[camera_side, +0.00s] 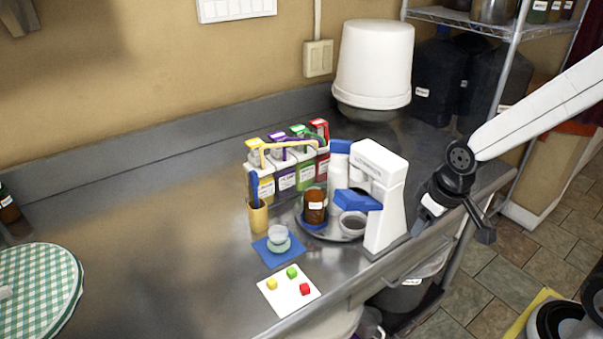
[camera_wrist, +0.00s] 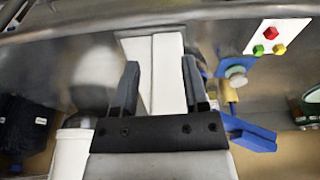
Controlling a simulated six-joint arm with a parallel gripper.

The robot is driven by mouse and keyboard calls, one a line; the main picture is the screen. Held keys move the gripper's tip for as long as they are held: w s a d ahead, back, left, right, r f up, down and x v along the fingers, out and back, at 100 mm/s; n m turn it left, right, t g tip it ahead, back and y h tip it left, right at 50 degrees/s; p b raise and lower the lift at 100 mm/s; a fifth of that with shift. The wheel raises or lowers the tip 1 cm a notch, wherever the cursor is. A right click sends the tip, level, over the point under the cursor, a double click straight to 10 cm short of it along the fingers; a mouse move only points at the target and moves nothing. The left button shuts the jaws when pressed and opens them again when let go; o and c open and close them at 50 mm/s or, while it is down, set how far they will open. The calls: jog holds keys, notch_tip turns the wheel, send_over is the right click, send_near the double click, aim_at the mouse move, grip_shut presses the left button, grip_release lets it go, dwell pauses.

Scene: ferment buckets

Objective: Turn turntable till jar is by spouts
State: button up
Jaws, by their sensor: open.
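The metal turntable (camera_side: 331,235) sits on the steel counter in the side view, partly hidden by a white machine. A brown jar (camera_side: 315,207) with a pale label stands upright on a blue pad at its left part. A small bowl (camera_side: 353,224) sits at its front right. The spouts (camera_side: 292,146) run along the tops of several colored cartons behind the turntable; the jar stands in front of them, apart. My gripper (camera_side: 478,218) is right of the white machine, away from the turntable. In the wrist view my gripper (camera_wrist: 160,66) is open, with the machine beyond its fingers.
The white machine (camera_side: 385,205), with a blue part, stands between my gripper and the turntable. A tan cup (camera_side: 258,217), a blue mat (camera_side: 268,253) with a small bowl, and a white card (camera_side: 288,291) with colored cubes are nearby. The left counter is mostly clear.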

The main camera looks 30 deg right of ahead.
jog(key=w+d+r+n+g, duration=0.2)
jog(key=w+d+r, duration=0.3)
jog(key=d+r, duration=0.1)
notch_tip(320, 180, up, 8)
jog(key=f+n, duration=0.1)
jog(key=n, duration=0.6)
send_over(341, 141)
jog(key=shift+s+r, duration=0.1)
jog(key=shift+r, duration=0.15)
jog(key=shift+f, duration=0.1)
jog(key=shift+f, duration=3.8)
grip_shut()
jog(key=shift+r, duration=0.1)
